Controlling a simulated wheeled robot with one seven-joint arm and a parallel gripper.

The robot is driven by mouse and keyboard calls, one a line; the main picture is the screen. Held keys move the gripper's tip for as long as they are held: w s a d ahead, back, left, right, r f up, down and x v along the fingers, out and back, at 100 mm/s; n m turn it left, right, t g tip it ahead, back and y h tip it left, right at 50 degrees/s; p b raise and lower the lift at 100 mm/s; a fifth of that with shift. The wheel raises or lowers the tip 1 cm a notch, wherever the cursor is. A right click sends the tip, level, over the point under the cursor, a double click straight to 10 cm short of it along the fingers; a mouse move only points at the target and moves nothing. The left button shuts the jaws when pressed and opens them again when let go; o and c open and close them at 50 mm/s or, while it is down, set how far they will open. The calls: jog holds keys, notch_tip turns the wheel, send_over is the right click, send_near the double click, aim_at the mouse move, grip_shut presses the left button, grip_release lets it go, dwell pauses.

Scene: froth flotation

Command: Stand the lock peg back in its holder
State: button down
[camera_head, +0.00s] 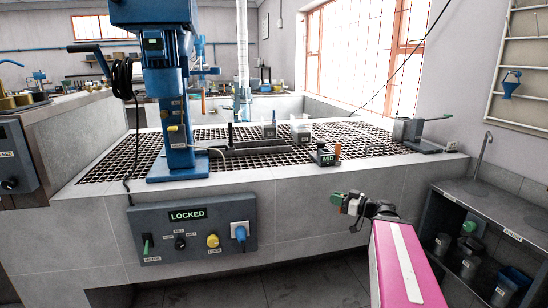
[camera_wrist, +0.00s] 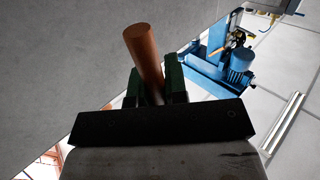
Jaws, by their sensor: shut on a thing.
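My gripper (camera_head: 343,201) is in front of the grey tiled bench front, to the right of the control panel. In the wrist view its green fingers (camera_wrist: 157,84) are shut on an orange-brown round peg (camera_wrist: 143,46), which sticks out past the fingertips at a slant. The peg is too small to make out in the head view. A small dark block marked MID (camera_head: 326,157) stands near the bench's front edge, with an upright orange post (camera_head: 338,150) at its right side. I cannot tell which thing is the peg's holder.
A blue column machine (camera_head: 178,160) stands on the left of the dark grating (camera_head: 110,172). A dark shelf unit (camera_head: 510,218) is at right. The bench front by my gripper is bare.

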notch_tip(320, 180, down, 4)
jog(key=d, duration=0.3)
jog(key=a, duration=0.7)
jog(key=shift+s+a+r, duration=0.15)
jog(key=shift+a, duration=0.15)
dwell(0.3)
